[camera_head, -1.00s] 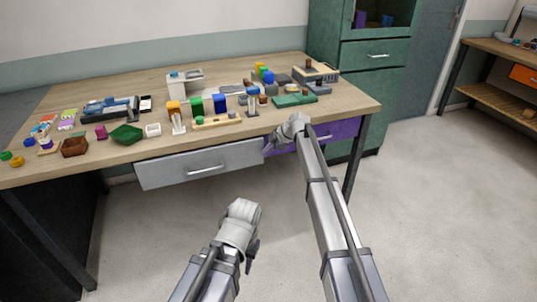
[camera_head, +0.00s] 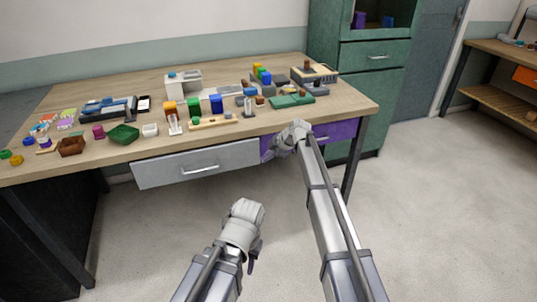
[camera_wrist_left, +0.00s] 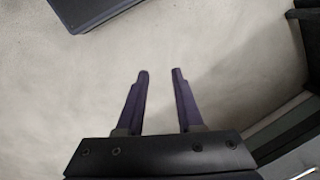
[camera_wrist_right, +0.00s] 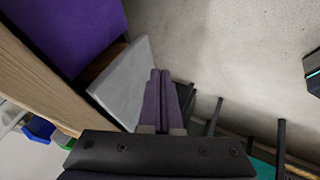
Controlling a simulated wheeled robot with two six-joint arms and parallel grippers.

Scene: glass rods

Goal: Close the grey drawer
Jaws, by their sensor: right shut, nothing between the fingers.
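The grey drawer (camera_head: 225,161) sits under the front edge of the table, with a bar handle on its front. In the right wrist view the grey drawer front (camera_wrist_right: 123,88) stands out past the purple drawer (camera_wrist_right: 70,32), with a brown strip of its side showing, so it is partly open. My right gripper (camera_head: 268,154) is by the right end of the grey drawer, in front of the purple drawer. Its fingers (camera_wrist_right: 161,72) are shut and empty, close to the grey front; contact cannot be told. My left gripper (camera_head: 252,265) is open and empty above the floor, away from the drawer.
The wooden table (camera_head: 75,165) carries many small blocks, bowls and tools. A green cabinet (camera_head: 375,75) stands behind its right end. The floor (camera_head: 430,210) in front and to the right is clear.

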